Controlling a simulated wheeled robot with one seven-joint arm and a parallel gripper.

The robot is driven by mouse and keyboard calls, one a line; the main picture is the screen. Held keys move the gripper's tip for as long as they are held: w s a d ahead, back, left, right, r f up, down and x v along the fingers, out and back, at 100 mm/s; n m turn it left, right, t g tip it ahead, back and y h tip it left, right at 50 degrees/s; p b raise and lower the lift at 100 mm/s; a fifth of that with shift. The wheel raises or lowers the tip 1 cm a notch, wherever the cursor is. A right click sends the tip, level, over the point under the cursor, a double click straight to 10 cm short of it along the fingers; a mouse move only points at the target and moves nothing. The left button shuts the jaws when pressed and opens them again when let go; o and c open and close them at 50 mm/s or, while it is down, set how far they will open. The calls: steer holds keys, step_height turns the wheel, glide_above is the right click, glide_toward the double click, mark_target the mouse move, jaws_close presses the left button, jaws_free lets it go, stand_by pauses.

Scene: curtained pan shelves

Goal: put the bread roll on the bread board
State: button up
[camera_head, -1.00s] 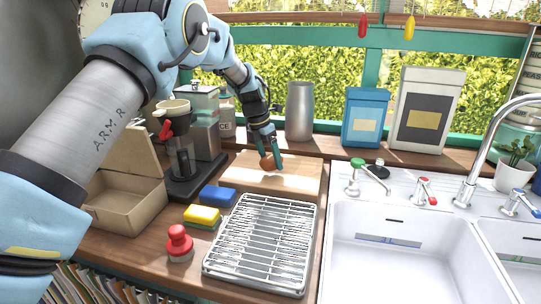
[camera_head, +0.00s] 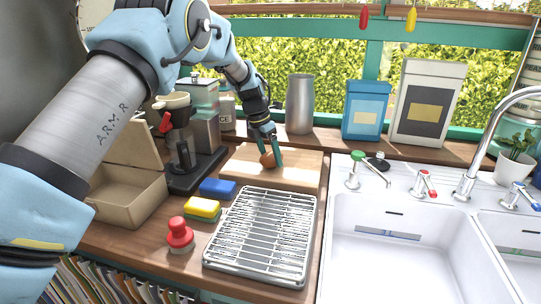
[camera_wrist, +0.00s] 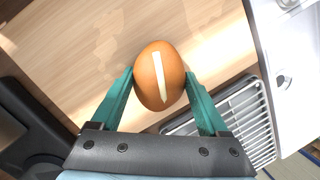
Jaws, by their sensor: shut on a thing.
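The bread roll (camera_head: 267,160) is small, round and brown. In the wrist view the roll (camera_wrist: 159,76) shows a pale stripe along its top. My gripper (camera_head: 270,158) is shut on it, with one teal finger on each side; the wrist view shows the gripper (camera_wrist: 159,88) the same way. The bread board (camera_head: 300,170) is a pale wooden slab at the back of the counter. The roll is over the board, and its wood (camera_wrist: 70,40) fills much of the wrist view. I cannot tell whether the roll touches the board.
A metal drying rack (camera_head: 262,235) lies in front of the board, with a blue sponge (camera_head: 218,188) and a yellow sponge (camera_head: 203,208) to its left. A coffee maker (camera_head: 180,150) stands left of the board. The white sink (camera_head: 400,250) is at right.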

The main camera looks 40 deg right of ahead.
steer(key=shift+f, duration=0.25)
steer(key=o, duration=1.2)
steer(key=shift+o, duration=0.2)
steer(key=shift+r, duration=0.1)
steer(key=b+v, duration=0.3)
steer(key=v, duration=0.7)
steer(key=shift+a+r+b, duration=0.1)
steer(key=shift+r+b, duration=0.2)
steer(key=shift+b, duration=0.1)
steer(key=shift+c, duration=0.2)
jaws_close()
stand_by(0.3)
